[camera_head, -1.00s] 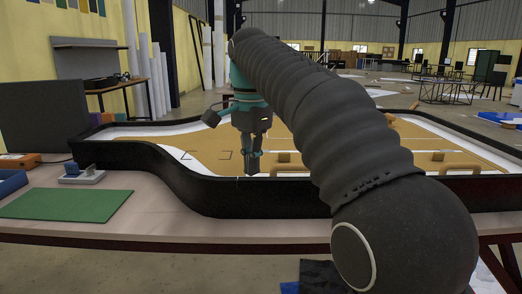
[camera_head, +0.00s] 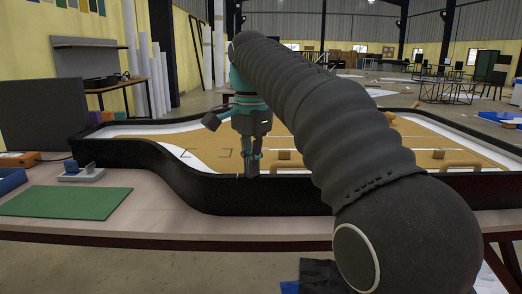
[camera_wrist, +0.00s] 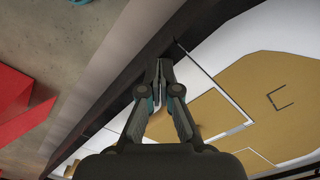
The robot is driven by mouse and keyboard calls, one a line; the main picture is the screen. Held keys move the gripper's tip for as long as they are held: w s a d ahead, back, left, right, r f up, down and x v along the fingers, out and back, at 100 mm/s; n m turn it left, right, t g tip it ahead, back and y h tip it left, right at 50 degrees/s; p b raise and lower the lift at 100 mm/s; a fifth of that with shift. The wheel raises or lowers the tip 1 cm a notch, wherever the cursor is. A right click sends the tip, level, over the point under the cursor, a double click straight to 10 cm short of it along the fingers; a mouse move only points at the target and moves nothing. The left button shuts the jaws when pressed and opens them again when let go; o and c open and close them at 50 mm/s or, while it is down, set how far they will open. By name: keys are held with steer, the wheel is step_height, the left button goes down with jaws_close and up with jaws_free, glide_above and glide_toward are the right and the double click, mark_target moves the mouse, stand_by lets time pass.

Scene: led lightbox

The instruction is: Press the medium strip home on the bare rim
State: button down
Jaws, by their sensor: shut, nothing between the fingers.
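The lightbox is a large tray with a black wall (camera_head: 285,196), a white inner margin and a tan panel (camera_head: 205,148). My gripper (camera_head: 252,172) is shut and empty, pointing down at the near wall, left of the picture's middle. In the wrist view my gripper's closed fingertips (camera_wrist: 160,68) lie over the dark rim (camera_wrist: 140,75), beside the white margin (camera_wrist: 225,60). I cannot tell whether they touch the rim. I cannot make out the medium strip apart from the rim; the fingers and my arm hide part of it.
Tan blocks (camera_head: 284,155) and a handle-like tan piece (camera_head: 462,166) are on or by the panel. A green mat (camera_head: 70,203) and a small grey unit with a blue knob (camera_head: 80,174) lie on the table at left. A red object (camera_wrist: 22,108) shows in the wrist view.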

stand_by(0.5)
steer(key=shift+r+p, duration=0.8)
steer(key=shift+p, duration=0.2)
steer(key=shift+r, duration=0.6)
steer(key=shift+r, duration=0.15)
steer(key=shift+r, duration=1.9)
